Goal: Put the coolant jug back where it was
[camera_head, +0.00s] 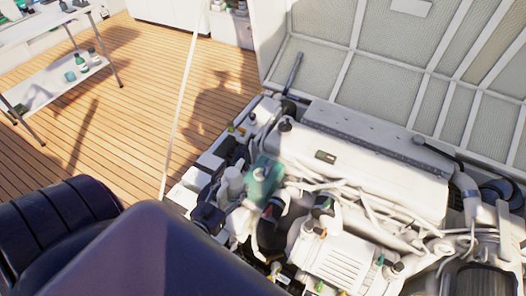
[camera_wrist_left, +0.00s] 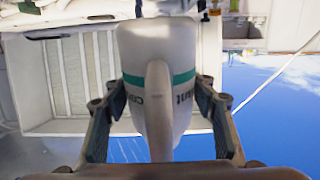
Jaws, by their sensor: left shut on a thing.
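In the head view, white and dark shapes crowd the near left of the engine (camera_head: 370,170), so I cannot clearly make out the jug or the gripper there. My right gripper is not in view.
A teal tank (camera_head: 264,178) sits at the engine's left end. The raised hatch lid (camera_head: 395,60) stands behind. A table with a lower shelf (camera_head: 60,88) holding small bottles stands at the far left. The wooden deck (camera_head: 140,110) between is mostly clear.

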